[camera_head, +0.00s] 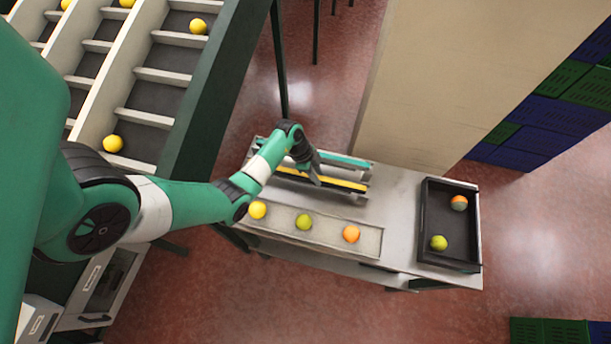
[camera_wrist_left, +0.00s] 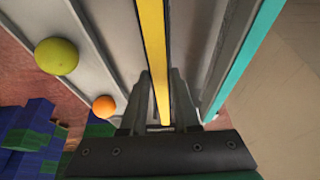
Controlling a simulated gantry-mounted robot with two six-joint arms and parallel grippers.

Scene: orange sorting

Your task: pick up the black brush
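My left gripper (camera_head: 315,174) is over the back part of the work table, at a holder with long bars. In the left wrist view its two fingers (camera_wrist_left: 160,108) stand apart, one on each side of a long yellow bar (camera_wrist_left: 152,45) with dark edges. The yellow bar also shows in the head view (camera_head: 345,184). I see no separate black brush clearly; I cannot tell whether the dark-edged yellow bar is it. Whether the fingers touch the bar is unclear. My right gripper is in neither view.
A teal bar (camera_head: 346,160) runs behind the yellow one. A pale trough (camera_head: 328,228) in front holds yellow, green and orange fruits. A black tray (camera_head: 431,205) with two fruits stands at the table's right end. A sorting conveyor (camera_head: 150,117) is at upper left.

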